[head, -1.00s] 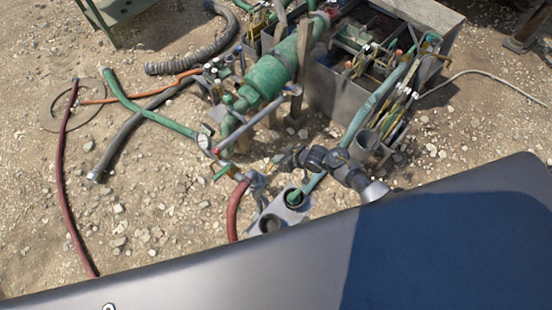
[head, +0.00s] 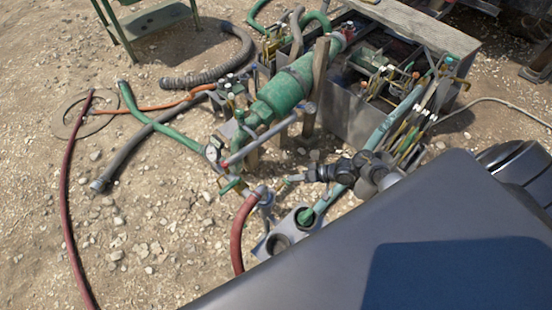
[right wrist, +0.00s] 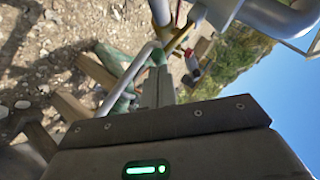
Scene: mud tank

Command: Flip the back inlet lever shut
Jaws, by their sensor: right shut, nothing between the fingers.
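A green pump pipe assembly (head: 285,92) runs diagonally at the middle of the head view, with valves and a gauge (head: 212,153) at its near end. A small green lever (head: 230,187) sits at a fitting beside the top of a red hose (head: 240,232). I cannot tell for certain which lever is the back inlet one. My right gripper (head: 288,180) is shut and empty, a little right of that fitting; contact cannot be told. In the right wrist view the shut fingers (right wrist: 156,88) point toward a grey pipe with a yellow part (right wrist: 178,40). My left gripper is out of view.
A metal tank (head: 345,118) with a wooden plank edge stands behind the pump. Tools and hoses crowd its right side.

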